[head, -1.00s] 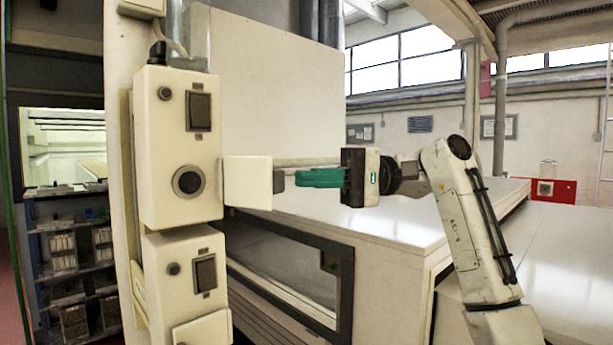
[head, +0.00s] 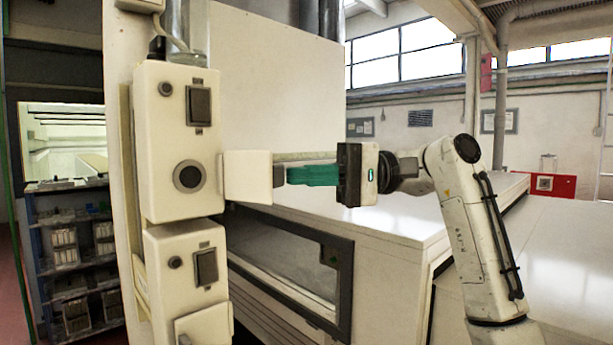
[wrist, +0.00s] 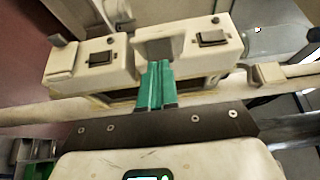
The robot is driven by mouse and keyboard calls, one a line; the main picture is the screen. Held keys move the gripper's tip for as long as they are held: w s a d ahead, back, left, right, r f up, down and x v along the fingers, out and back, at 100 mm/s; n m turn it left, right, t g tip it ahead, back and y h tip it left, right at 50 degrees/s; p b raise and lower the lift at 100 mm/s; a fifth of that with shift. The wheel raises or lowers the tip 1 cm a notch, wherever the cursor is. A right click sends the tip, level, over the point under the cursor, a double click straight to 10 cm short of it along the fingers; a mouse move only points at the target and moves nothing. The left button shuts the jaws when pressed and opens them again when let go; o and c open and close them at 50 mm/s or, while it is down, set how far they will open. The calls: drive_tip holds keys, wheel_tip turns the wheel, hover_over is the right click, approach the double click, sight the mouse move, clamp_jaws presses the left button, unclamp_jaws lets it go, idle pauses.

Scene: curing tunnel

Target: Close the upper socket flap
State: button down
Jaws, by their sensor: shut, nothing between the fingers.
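The upper socket box (head: 150,140) is cream, with a dark switch and a round socket (head: 189,176), on the post at left in the head view. Its upper flap (head: 248,177) stands open, sticking out to the right of the socket. In the wrist view the flap (wrist: 158,43) is straight ahead of the fingers. My gripper (head: 280,175) has green fingers with dark tips, shut and empty, at the flap's outer right edge. It also shows in the wrist view (wrist: 160,66). I cannot tell whether the tips touch the flap.
A second socket box (head: 160,280) with its own flap (head: 203,327) is directly below. A long white housing with a dark-framed window (head: 345,285) lies behind and below my gripper. A tall pale panel (head: 270,80) rises behind. Shelves (head: 75,260) stand at far left.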

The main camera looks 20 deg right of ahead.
drive_tip(key=shift+s+a+m+t, duration=0.25)
drive_tip(key=shift+s+m+t, duration=0.3)
drive_tip(key=shift+t, duration=0.15)
